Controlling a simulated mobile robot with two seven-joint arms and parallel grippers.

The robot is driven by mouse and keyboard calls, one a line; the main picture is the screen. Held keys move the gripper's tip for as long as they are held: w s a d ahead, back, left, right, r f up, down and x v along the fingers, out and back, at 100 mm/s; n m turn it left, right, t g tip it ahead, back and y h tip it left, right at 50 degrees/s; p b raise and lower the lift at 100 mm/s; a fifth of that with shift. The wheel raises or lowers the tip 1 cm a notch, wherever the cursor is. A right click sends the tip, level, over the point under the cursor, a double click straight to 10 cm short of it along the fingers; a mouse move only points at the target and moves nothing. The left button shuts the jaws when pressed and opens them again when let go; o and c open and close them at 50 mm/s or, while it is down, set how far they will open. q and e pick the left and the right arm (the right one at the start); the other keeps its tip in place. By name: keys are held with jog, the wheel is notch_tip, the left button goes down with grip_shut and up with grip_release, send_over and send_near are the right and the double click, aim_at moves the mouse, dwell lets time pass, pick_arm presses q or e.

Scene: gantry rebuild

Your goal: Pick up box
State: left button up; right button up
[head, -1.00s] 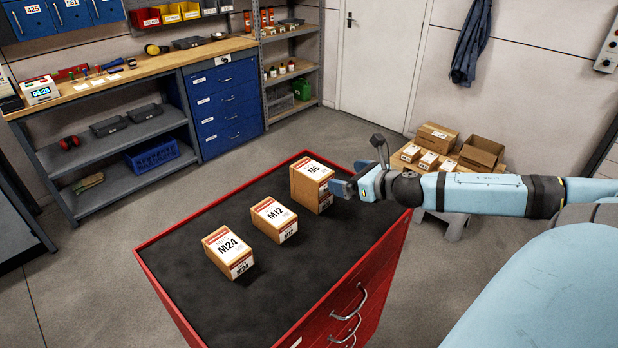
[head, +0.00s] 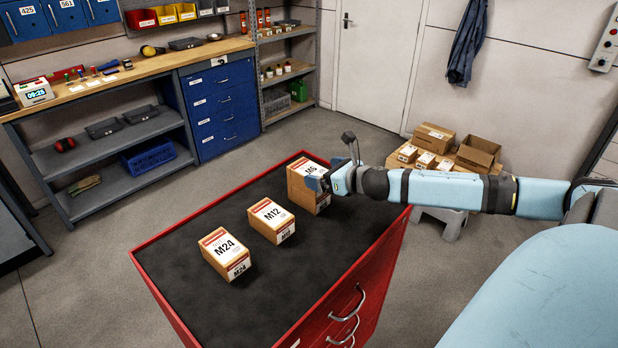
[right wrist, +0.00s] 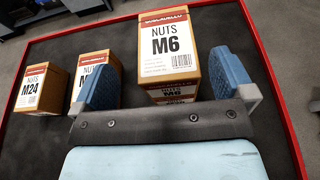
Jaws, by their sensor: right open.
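Three cardboard boxes stand in a row on the black top of a red cabinet (head: 180,262). The M24 box (head: 228,253) is nearest, the M12 box (head: 271,221) is in the middle, and the taller M6 box (head: 301,188) is at the far end. My right gripper (head: 316,184) is at the right side of the M6 box and hides part of it. In the right wrist view the open jaws (right wrist: 172,82) have the M6 box (right wrist: 168,50) between and just beyond them. The M12 box (right wrist: 90,68) is partly behind the left finger. My left gripper is out of view.
A workbench (head: 110,85) and blue drawers (head: 222,105) stand at the back left. A small table with more boxes (head: 432,140) is behind my right arm. The cabinet top is bare around the row, mostly towards its near side.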

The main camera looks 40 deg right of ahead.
aim_at(310, 170)
jog(key=x, duration=0.2)
jog(key=p+x, duration=0.1)
jog(key=shift+w+d+f, duration=0.25)
jog(key=shift+w+d, duration=0.05)
jog(key=shift+w, duration=0.05)
jog(key=shift+w+a+f, duration=0.1)
jog(key=shift+w+f, duration=0.2)
jog(key=shift+w, duration=0.25)
jog(key=c, duration=1.2)
jog(key=shift+r, duration=0.15)
